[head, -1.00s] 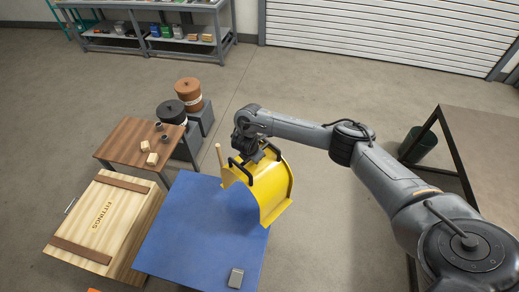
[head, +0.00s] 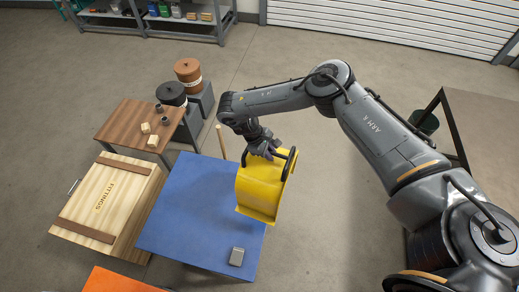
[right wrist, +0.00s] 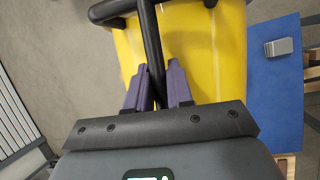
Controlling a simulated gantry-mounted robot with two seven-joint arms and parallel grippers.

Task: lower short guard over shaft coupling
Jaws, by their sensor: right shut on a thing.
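A yellow curved guard (head: 259,190) with black handles hangs from my right gripper (head: 268,153), over the right part of a blue tabletop (head: 190,215). In the right wrist view, the purple-tipped fingers (right wrist: 158,84) are shut on a black handle bar (right wrist: 151,40), with the yellow guard (right wrist: 195,55) beyond them. Whether the guard touches the tabletop cannot be told. I see no shaft coupling in either view. My left gripper is not in view.
A small grey block (head: 237,256) lies near the table's front edge. A wooden post (head: 221,140) stands behind the table. A fittings crate (head: 108,205) and brown side table (head: 140,128) stand left. An orange surface (head: 115,281) shows at the bottom.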

